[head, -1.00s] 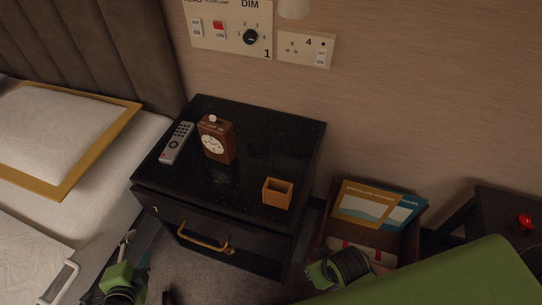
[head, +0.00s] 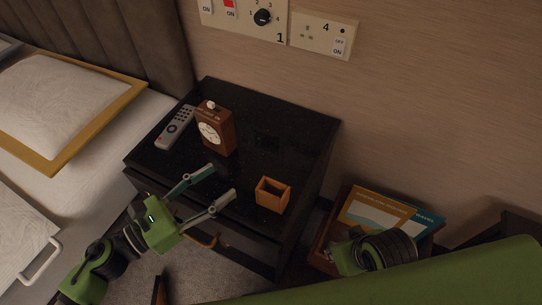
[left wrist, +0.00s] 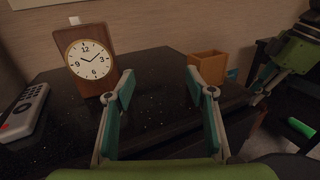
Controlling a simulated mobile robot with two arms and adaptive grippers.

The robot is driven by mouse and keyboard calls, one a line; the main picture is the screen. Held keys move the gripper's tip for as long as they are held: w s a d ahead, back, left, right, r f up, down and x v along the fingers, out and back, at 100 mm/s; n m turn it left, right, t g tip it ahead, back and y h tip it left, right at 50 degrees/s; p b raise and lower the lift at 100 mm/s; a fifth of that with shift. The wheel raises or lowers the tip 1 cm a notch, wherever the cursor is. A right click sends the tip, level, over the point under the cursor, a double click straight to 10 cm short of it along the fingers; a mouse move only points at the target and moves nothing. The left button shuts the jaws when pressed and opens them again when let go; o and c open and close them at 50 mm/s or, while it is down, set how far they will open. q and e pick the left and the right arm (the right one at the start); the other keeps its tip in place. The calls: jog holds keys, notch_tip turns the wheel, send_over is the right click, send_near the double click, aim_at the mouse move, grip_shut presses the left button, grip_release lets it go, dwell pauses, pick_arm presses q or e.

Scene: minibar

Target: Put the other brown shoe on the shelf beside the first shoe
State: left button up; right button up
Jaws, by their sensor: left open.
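No brown shoe can be made out for certain in either view. A dark brown, partly cut-off thing (head: 159,290) shows at the bottom of the head view, and I cannot tell what it is. My left gripper (head: 221,182) is open and empty over the front of the black nightstand (head: 240,118). In the left wrist view its two fingers (left wrist: 160,76) stand wide apart with nothing between them. Part of my right arm's gripper (left wrist: 266,78) shows at the right of the left wrist view, but its jaws are unclear. No shelf with a shoe shows.
A brown clock (head: 214,130), a grey remote (head: 175,127) and an open orange-brown box (head: 272,195) stand on the nightstand. The bed (head: 85,178) is at the left. A brown holder with booklets (head: 375,215) is at the right, partly behind my right arm.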

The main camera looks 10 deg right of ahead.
pick_arm(q)
jog(key=x, duration=0.7)
jog(key=shift+d+f+p, duration=0.1)
jog(key=shift+d+p, duration=0.1)
jog(key=shift+p, duration=0.15)
jog(key=shift+c, duration=0.4)
grip_shut()
jog(key=shift+o, duration=0.4)
grip_release()
jog(key=shift+a, duration=0.1)
jog(key=b+v, duration=0.1)
jog(key=v, duration=1.1)
jog(key=shift+a, duration=0.3)
jog(key=shift+o, duration=1.3)
jog(key=shift+s+a, duration=0.4)
jog(key=shift+a, duration=0.05)
